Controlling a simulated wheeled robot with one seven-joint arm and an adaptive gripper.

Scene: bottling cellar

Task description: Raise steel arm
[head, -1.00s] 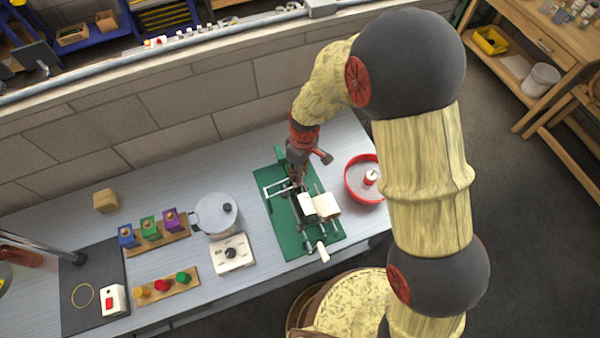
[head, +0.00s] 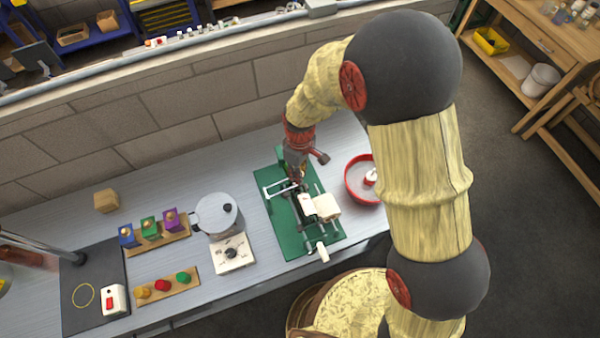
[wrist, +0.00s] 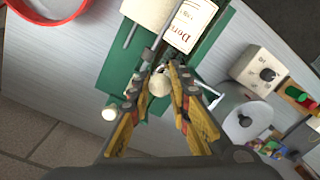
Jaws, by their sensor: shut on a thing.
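The green-based machine (head: 292,235) stands on the bench, with metal rods, a white labelled piece and a cream block on it. The wrist view shows the green base (wrist: 118,72), printed label (wrist: 190,24) and a grey steel arm (wrist: 149,54). A round pale knob (wrist: 159,84) sits at the near end of that arm. My gripper (wrist: 163,76) is shut on the knob, one finger on each side. In the head view my gripper (head: 297,178) is over the back part of the machine, and its fingertips are hard to make out.
A red bowl (head: 349,187) stands right of the machine. A dial box (head: 232,254) and grey pot (head: 214,215) stand left. The wall (head: 170,120) runs close behind the bench.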

